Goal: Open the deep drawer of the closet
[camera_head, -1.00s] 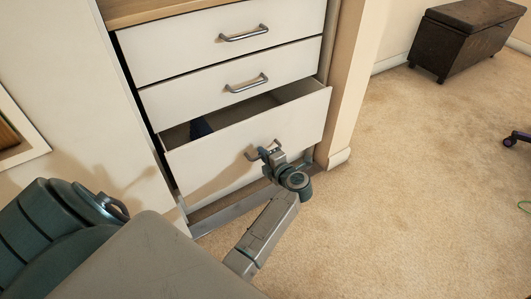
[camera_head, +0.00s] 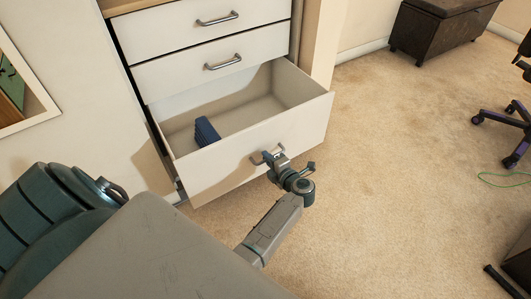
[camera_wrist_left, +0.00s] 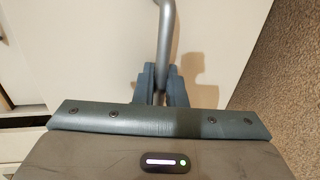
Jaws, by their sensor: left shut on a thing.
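The closet's deep bottom drawer (camera_head: 222,172) is pulled well out, and its inside shows from above. A dark blue item (camera_head: 206,131) lies inside near its left side. My left gripper (camera_head: 271,160) is shut on the metal bar handle (camera_head: 258,158) on the drawer front. The left wrist view shows the handle (camera_wrist_left: 165,45) running down between the two fingers (camera_wrist_left: 160,88). My right gripper is not in view.
Two shut drawers (camera_head: 232,42) with bar handles sit above the deep one. A dark storage bench (camera_head: 437,27) stands at the back right, and a wheeled chair base (camera_head: 512,122) is at the right edge. The carpet right of the drawer is clear.

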